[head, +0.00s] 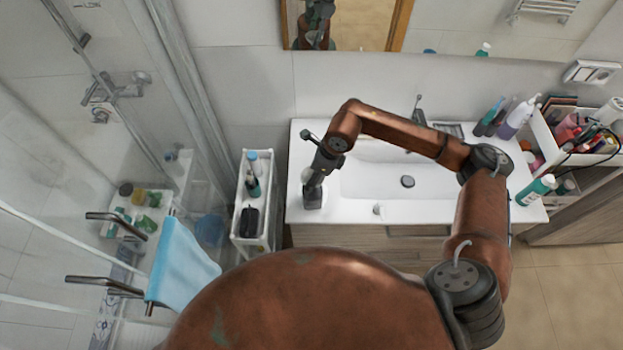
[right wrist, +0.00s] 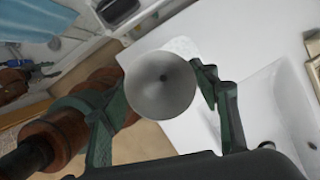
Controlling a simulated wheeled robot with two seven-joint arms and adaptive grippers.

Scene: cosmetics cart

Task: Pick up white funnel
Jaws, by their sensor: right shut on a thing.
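The white funnel (right wrist: 161,86) shows in the right wrist view as a round, pale grey-white cone with its wide mouth facing the camera. My right gripper (right wrist: 162,88) has one dark green finger on each side of it and is shut on it. In the head view my right gripper (head: 313,188) points down over the left end of the white sink counter (head: 350,211). The funnel is hard to make out there, and I cannot tell whether it touches the counter. My left gripper is not in view.
A narrow white cart (head: 243,226) with bottles stands left of the sink. A faucet (head: 417,112) rises behind the basin. Bottles and a crowded shelf (head: 590,150) are at the right. A blue towel (head: 183,266) hangs at the glass shower on the left.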

